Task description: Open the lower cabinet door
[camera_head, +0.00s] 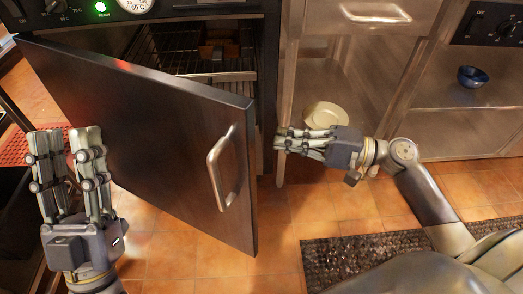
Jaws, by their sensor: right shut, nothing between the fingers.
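A dark door (150,135) with a curved metal handle (222,168) stands ajar under a control panel. Its free edge points toward me, and racks (190,55) show in the space behind it. My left gripper (66,138) is in front of the door's left part, pointing up, with its fingers apart and nothing seen between them. My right gripper (280,140) is shut and empty, right of the door's free edge, pointing left across the front of an open steel cabinet. Whether its tips touch the cabinet's edge I cannot tell.
A pale bowl (323,115) sits in the open steel cabinet behind my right gripper. A steel drawer (372,14) is above it. A blue bowl (473,77) stands on a shelf at right. A dark mat (365,252) lies on the tiled floor (280,225).

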